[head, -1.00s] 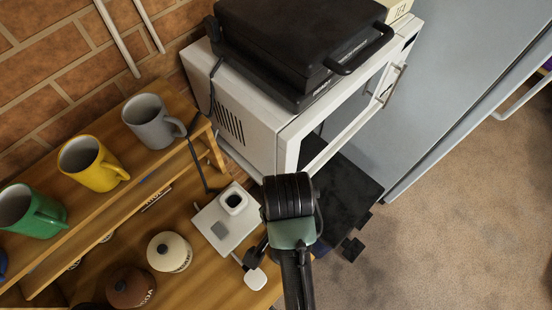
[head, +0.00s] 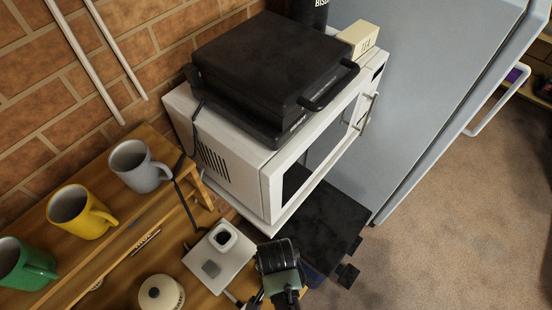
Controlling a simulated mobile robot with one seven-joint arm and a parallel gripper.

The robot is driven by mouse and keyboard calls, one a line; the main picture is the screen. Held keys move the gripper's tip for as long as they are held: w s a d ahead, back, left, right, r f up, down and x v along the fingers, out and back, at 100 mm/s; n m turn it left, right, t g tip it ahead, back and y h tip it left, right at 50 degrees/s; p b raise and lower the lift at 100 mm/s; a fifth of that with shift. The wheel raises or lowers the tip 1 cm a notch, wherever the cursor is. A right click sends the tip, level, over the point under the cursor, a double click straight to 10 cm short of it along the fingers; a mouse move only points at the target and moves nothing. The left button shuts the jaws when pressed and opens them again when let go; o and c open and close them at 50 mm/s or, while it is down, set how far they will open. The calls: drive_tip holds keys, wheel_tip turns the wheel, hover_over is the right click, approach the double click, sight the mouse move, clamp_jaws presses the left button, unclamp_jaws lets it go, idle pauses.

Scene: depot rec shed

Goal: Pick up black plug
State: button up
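A black cord (head: 190,207) runs down from the grill to a white socket plate (head: 233,272) on the wooden counter. A white raised block on the plate has a dark square centre (head: 223,237), which may be the black plug; I cannot tell for sure. A grey square (head: 211,268) is beside it on the plate. My gripper (head: 258,298) is at the bottom edge, just right of the plate, mostly hidden by my wrist and cut off by the frame. Its fingers cannot be made out, nor whether they hold anything.
A white microwave (head: 265,178) carrying a black grill (head: 265,65) stands behind the plate. Grey (head: 140,168), yellow (head: 80,212) and green (head: 24,263) mugs stand on a wooden shelf at left. A cream lidded pot (head: 161,294) is left of the plate. A fridge (head: 430,90) stands at right.

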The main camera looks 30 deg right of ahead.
drive_tip(key=shift+f, duration=0.3)
drive_tip(key=shift+c, duration=0.3)
drive_tip(key=c, duration=1.4)
drive_tip(key=shift+r, duration=0.1)
drive_tip(key=shift+r+b, duration=0.65)
drive_tip(key=shift+r, duration=4.3)
